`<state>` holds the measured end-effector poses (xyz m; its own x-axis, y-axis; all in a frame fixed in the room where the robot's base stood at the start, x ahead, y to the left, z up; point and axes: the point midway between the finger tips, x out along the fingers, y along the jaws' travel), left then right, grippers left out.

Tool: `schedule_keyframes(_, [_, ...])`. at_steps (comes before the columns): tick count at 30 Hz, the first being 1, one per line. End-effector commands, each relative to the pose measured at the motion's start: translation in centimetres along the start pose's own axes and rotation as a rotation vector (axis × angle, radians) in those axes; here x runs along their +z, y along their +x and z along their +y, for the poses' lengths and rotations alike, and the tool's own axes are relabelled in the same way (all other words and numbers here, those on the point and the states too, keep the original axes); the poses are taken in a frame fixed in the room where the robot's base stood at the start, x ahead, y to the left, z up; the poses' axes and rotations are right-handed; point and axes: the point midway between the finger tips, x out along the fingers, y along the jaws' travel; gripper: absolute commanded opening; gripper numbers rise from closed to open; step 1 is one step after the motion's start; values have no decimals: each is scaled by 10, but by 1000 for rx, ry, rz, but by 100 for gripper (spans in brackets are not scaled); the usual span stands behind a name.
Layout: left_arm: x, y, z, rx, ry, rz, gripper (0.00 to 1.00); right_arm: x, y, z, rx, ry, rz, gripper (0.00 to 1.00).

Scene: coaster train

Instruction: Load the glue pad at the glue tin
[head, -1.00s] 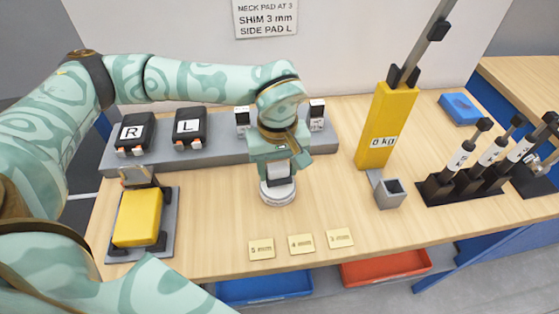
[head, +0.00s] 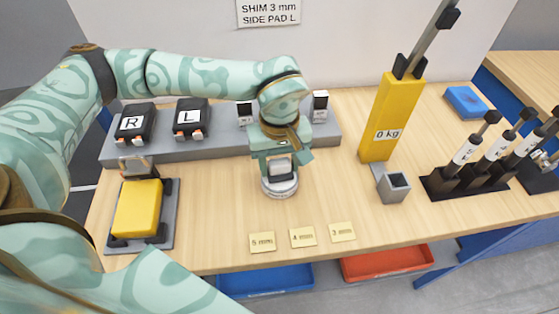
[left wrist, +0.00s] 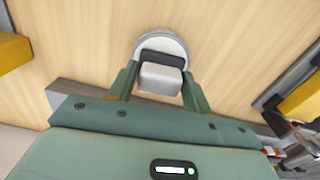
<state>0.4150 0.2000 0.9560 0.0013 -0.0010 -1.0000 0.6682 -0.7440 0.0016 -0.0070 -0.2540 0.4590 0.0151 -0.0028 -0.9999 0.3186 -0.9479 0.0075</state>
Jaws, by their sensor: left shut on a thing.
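The glue tin (head: 280,188) looks like a low round grey-white can standing on the bench in the middle of the head view. My left gripper (head: 280,168) is directly over it, pointing down. Its fingers are shut on a small block, grey-white with a dark band, which looks like the glue pad (left wrist: 161,78). In the left wrist view the pad sits between the fingertips, in front of the round tin (left wrist: 160,43). Whether the pad touches the tin's top cannot be told. My right gripper is not in view.
Black pads R (head: 131,123) and L (head: 190,117) lie on a grey shelf (head: 218,147) behind. A yellow block (head: 137,207) sits in a fixture at left. A yellow scale post (head: 390,120) and black-based tools (head: 465,152) stand right. Small cards (head: 302,237) lie in front.

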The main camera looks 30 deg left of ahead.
Motion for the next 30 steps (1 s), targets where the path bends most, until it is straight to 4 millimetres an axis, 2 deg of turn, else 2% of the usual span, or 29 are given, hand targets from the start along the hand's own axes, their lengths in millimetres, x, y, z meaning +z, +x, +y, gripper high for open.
schedule_keyframes(30, [0, 8, 0, 0, 0, 0, 31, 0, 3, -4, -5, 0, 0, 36])
